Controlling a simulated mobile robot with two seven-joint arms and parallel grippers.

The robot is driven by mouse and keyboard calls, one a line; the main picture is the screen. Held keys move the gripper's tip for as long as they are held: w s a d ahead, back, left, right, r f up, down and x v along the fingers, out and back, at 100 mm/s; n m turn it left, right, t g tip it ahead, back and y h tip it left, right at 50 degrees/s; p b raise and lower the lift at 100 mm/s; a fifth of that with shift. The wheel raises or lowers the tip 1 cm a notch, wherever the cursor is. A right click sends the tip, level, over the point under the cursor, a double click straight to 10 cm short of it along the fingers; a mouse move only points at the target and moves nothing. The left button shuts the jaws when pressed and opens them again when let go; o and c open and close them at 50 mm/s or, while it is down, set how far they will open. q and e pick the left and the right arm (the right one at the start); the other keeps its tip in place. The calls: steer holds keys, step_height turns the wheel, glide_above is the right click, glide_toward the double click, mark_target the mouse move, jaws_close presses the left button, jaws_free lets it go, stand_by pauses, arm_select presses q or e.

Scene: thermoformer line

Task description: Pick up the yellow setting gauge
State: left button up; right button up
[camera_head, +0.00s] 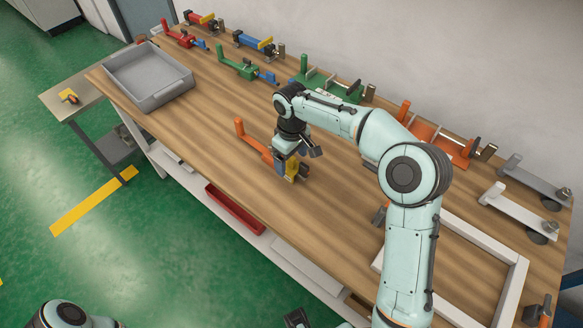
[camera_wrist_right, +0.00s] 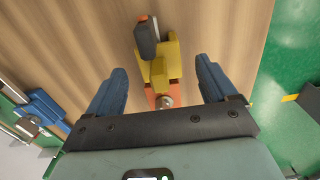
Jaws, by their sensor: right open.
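The yellow setting gauge (camera_head: 292,170) is on an orange fixture (camera_head: 252,143) near the front edge of the wooden bench. In the right wrist view the yellow gauge (camera_wrist_right: 157,66) is a stepped block with a dark grey piece beside its far end, and orange shows below it. My right gripper (camera_wrist_right: 161,66) is open, with one blue finger on each side of the gauge and visible gaps between. In the head view my right gripper (camera_head: 285,166) partly hides the gauge and fixture. My left gripper is not clearly in view.
A grey tray (camera_head: 150,84) stands at the bench's left end. Red, blue, green and orange fixtures line the back, including a green one (camera_head: 240,66) and a blue one (camera_head: 258,43). A white frame (camera_head: 512,292) lies at right.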

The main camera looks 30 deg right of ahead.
step_height(320, 180, down, 2)
steer(key=shift+f, duration=0.25)
steer(key=c, duration=1.2)
steer(key=shift+r, duration=0.1)
